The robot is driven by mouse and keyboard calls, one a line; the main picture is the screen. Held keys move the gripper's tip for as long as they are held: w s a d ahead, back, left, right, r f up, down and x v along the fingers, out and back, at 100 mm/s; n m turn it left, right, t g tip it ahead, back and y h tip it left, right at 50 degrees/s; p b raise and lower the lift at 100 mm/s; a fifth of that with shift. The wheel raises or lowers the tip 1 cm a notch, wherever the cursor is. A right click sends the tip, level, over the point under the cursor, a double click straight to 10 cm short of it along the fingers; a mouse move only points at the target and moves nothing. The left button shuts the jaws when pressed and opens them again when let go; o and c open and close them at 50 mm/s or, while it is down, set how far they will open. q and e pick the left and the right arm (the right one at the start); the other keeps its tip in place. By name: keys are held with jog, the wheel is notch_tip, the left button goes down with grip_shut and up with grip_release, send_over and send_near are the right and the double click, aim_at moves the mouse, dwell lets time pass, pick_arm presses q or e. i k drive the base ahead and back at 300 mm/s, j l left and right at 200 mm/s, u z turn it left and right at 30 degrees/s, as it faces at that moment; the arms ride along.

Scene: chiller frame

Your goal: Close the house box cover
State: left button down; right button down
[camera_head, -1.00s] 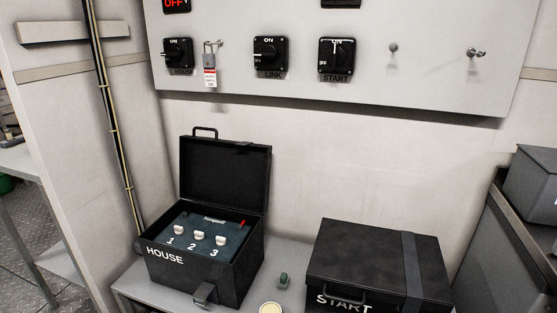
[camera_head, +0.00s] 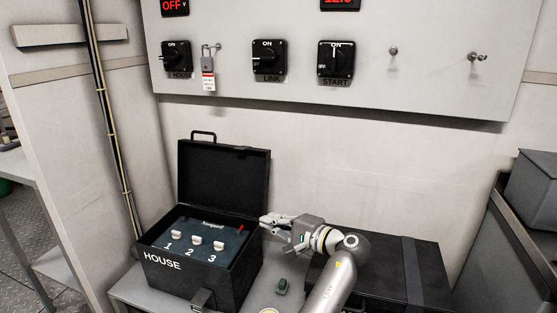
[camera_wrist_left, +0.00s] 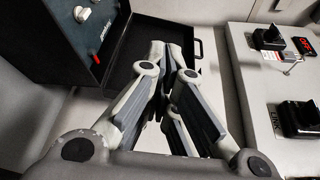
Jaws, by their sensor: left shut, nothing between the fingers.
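The black HOUSE box (camera_head: 190,270) stands on the grey bench with its cover (camera_head: 224,178) open, tilted up at the back with its handle on top. Inside is a dark panel with three white knobs numbered 1, 2, 3 and a red switch. My left gripper (camera_head: 266,220) is shut and empty at the right side of the box, near the cover's lower right edge; I cannot tell if it touches. In the left wrist view the fingers (camera_wrist_left: 175,52) lie in front of the open cover (camera_wrist_left: 128,60), next to the box panel (camera_wrist_left: 85,22). My right gripper is not in view.
The closed black START box (camera_head: 425,270) stands to the right, partly behind my left arm. A small green object (camera_head: 282,286) lies between the boxes. The wall panel (camera_head: 430,85) with rotary switches and a hanging padlock (camera_head: 207,65) is above. A grey box (camera_head: 530,190) stands far right.

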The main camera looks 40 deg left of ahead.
aim_at(231, 179)
jog(key=i+j, duration=0.2)
jog(key=i, duration=0.25)
jog(key=i+j, duration=0.2)
jog(key=i, duration=0.25)
